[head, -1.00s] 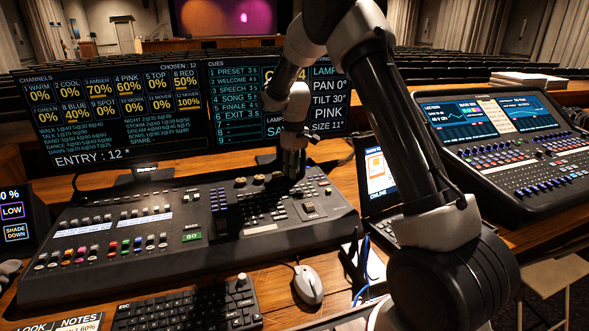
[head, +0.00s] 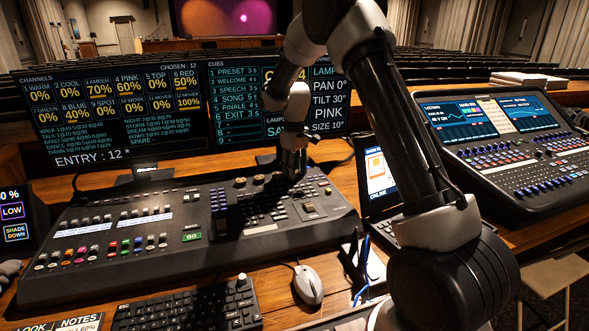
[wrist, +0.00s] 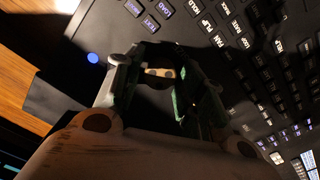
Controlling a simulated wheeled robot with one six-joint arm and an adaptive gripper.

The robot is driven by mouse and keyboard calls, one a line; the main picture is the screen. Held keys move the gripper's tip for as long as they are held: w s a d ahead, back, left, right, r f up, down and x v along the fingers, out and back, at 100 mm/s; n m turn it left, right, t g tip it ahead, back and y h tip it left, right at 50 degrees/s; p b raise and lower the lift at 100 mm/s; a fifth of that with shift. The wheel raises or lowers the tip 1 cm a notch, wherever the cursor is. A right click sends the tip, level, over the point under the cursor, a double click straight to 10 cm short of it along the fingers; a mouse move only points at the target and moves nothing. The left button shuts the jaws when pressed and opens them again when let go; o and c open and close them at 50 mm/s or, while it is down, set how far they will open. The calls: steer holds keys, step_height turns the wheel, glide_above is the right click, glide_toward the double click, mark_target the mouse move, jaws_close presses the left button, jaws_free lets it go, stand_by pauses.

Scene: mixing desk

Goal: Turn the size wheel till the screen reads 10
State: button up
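The screen (head: 270,133) behind the desk shows a lamp panel with PAN 0°, TILT 30°, PINK and SIZE 10. My gripper (head: 292,172) points down onto the upper right part of the mixing desk (head: 150,258), at the right end of a row of small wheels. The size wheel is hidden behind my fingers in the head view. In the wrist view, a dark wheel with a tan, dotted top (wrist: 160,73) sits between my fingers (wrist: 158,82), which appear closed around its sides. Shadow blurs the exact contact.
Other wheels with tan tops (head: 258,179) stand just left of my gripper. Dark keys (head: 282,207) lie close in front of it. A small upright display (head: 380,172) stands to the right, and a mouse (head: 308,285) and keyboard (head: 190,308) lie in front.

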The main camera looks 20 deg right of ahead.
mark_target(298, 179)
step_height(298, 179, up, 12)
stand_by(0.4)
stand_by(0.3)
steer(key=s+d+r+m+t, duration=0.1)
steer(key=s+d+r+m, duration=0.1)
steer(key=s, duration=1.1)
steer(key=s+d+r+m+t, duration=0.2)
steer(key=s+d+r, duration=0.1)
steer(key=s, duration=1)
steer(key=s+d+r+m+t, duration=0.1)
steer(key=s+d+r, duration=0.2)
steer(key=s, duration=1.1)
steer(key=shift+d+r+m, duration=0.35)
steer(key=shift+d+m, duration=0.05)
steer(key=shift+d, duration=0.05)
